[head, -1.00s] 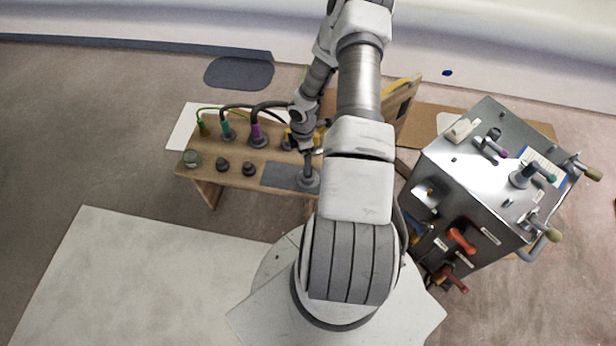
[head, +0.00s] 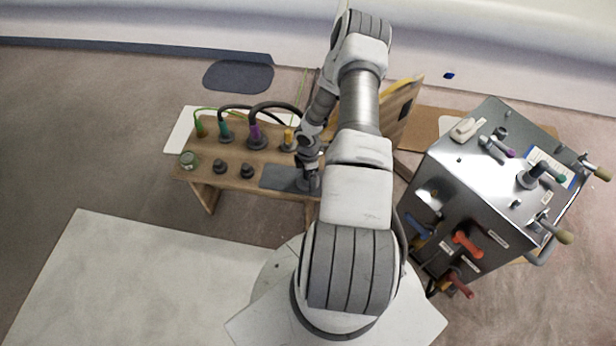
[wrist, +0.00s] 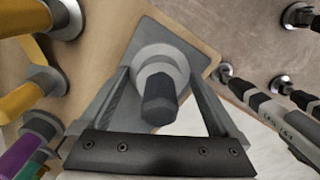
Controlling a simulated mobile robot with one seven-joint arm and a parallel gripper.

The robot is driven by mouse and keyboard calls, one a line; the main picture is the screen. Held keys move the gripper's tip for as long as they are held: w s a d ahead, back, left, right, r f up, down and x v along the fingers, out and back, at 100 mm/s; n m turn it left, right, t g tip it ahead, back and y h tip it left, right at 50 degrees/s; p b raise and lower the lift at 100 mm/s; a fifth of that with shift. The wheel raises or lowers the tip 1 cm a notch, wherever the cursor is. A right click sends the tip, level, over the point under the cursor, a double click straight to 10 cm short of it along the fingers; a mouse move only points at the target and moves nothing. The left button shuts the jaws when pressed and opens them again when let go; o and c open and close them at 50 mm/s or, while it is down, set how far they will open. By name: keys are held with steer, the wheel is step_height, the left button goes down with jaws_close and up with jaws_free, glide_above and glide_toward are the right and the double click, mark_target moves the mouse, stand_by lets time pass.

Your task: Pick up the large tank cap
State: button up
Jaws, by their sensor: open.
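The large tank cap (wrist: 158,98), grey with a round flange and a dark faceted knob, sits on a grey mat (wrist: 150,38) near a corner of the wooden bench. In the wrist view its knob points toward the camera. My gripper (wrist: 160,80) is open, with one finger on each side of the cap. I cannot tell whether either finger touches it. In the head view my gripper (head: 309,182) is over the right end of the mat (head: 279,177) and mostly hides the cap.
Two smaller dark caps (head: 220,166) (head: 247,170) and a jar (head: 188,160) stand left on the bench (head: 210,182). Coloured hose fittings (head: 254,134) line its back edge. A metal box (head: 470,190) with valves and handles stands to the right. A white sheet lies on the floor, front left.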

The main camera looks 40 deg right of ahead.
steer(key=c, duration=1)
steer(key=shift+r, duration=0.1)
steer(key=shift+c, duration=0.2)
steer(key=shift+r+p, duration=0.3)
steer(key=shift+r, duration=0.3)
step_height(320, 180, up, 3)
steer(key=shift+f+p, duration=0.1)
steer(key=shift+p, duration=0.6)
steer(key=s+d+r+p, duration=0.3)
steer(key=s+d+r, duration=0.3)
steer(key=s, duration=0.3)
steer(key=shift+d+r, duration=0.4)
steer(key=shift+d, duration=0.3)
